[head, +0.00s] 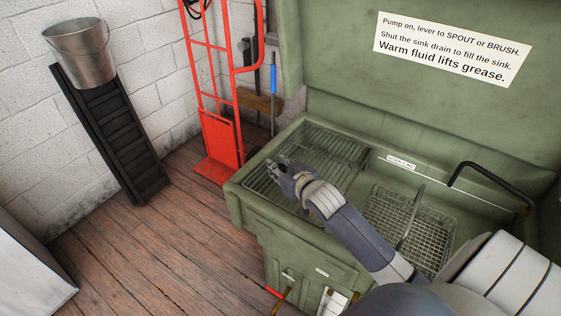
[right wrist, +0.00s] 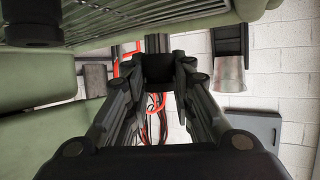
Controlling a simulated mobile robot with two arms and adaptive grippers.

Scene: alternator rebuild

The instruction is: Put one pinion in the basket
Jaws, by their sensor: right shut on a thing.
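My right gripper (head: 280,167) reaches over the left part of the green sink, above the wire rack (head: 335,147). The wire mesh basket (head: 433,236) sits in the right part of the sink, partly behind my forearm. My left gripper is out of view.
The green lid (head: 430,110) rises behind. A red hand truck (head: 215,135) and a metal bucket (head: 82,55) on a black stand are to the left.

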